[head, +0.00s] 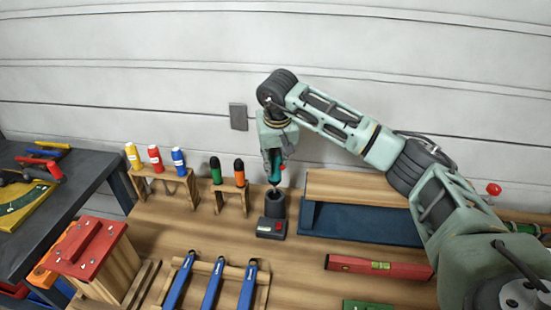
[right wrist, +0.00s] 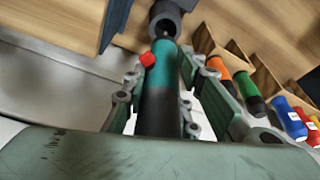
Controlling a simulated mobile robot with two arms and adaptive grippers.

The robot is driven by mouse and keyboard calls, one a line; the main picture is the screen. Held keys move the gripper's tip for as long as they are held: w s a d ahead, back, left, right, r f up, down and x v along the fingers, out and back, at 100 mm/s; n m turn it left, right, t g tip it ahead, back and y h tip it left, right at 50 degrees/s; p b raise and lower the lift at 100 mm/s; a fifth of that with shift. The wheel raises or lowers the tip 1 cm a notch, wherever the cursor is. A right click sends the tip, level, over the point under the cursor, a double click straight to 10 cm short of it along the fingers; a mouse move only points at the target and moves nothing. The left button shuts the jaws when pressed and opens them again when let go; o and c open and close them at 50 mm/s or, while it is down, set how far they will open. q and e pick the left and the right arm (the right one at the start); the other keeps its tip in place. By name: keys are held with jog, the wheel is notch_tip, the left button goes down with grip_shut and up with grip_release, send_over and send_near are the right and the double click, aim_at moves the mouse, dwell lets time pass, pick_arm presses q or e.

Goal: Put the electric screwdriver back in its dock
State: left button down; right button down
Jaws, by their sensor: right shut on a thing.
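The electric screwdriver (head: 275,169) has a teal and dark body with a red button, and is upright in the head view. It also shows in the right wrist view (right wrist: 162,75). My right gripper (head: 274,154) is shut around its body. The dock (head: 272,227) is a dark base with a red mark and a round holder at the back; its holder also shows in the right wrist view (right wrist: 167,18). The screwdriver's thin tip is at the holder's mouth; I cannot tell whether it has entered. My left gripper is not in view.
Left of the dock, wooden racks hold a green and an orange handle (head: 239,172) and several coloured ones (head: 154,157). A blue tray (head: 360,224) stands close on the right. A red level (head: 378,266) and blue-handled tools (head: 214,282) lie in front.

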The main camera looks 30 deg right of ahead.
aim_at(275, 186)
jog(key=shift+f+b, duration=1.1)
jog(key=shift+f, duration=0.55)
jog(key=shift+f+b, duration=0.5)
jog(key=shift+f, duration=0.25)
jog(key=shift+f+b, duration=1.05)
jog(key=shift+f, duration=0.45)
jog(key=shift+f+b, duration=0.65)
jog(key=shift+f, duration=0.25)
jog(key=shift+f+b, duration=0.4)
jog(key=shift+f, duration=0.15)
